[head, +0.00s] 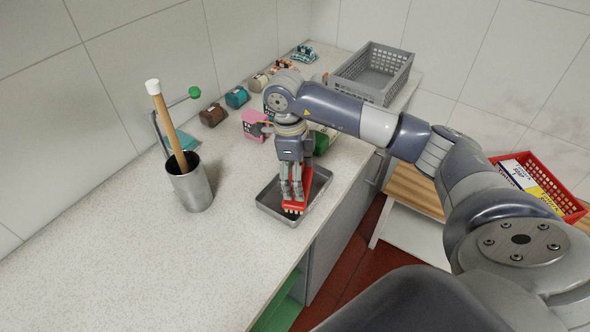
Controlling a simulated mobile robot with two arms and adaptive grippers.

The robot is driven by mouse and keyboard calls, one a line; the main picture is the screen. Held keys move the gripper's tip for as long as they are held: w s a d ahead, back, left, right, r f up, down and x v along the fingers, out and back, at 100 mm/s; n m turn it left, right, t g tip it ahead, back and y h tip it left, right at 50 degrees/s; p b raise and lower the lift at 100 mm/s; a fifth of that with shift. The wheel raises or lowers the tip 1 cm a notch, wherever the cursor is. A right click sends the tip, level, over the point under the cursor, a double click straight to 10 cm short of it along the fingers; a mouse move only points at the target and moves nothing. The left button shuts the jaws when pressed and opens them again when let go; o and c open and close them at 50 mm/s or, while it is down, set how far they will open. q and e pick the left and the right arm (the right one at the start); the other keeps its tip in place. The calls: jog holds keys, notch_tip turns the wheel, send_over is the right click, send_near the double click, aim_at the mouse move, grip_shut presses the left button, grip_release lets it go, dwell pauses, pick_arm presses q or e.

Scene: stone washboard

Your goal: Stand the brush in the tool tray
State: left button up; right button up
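The brush (305,183) has a red body with pale bristles at its near end. It is at the shallow grey metal tray (268,208), within its outline; whether it rests on the tray floor or is just above it is unclear. My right gripper (293,197) comes down over the brush, fingers pointing down and close together in front of the red body. The fingers cover part of the brush, so I cannot tell whether they grip it. My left gripper is not in view.
A metal cup (190,188) with a wooden stick (167,125) stands left of the tray. A pink box (254,124), several small containers and a grey basket (373,72) stand behind. The counter's front left is clear. A red basket (566,201) is at the right.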

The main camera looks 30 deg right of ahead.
jog(key=w, duration=0.1)
jog(key=w+d+p, duration=0.1)
jog(key=w, duration=0.1)
jog(key=shift+w+d+f, duration=0.2)
jog(key=shift+w, duration=0.05)
notch_tip(320, 180, down, 2)
jog(key=shift+f+p, duration=0.25)
jog(key=shift+p, duration=0.7)
jog(key=shift+f, duration=0.65)
jog(key=o, duration=0.9)
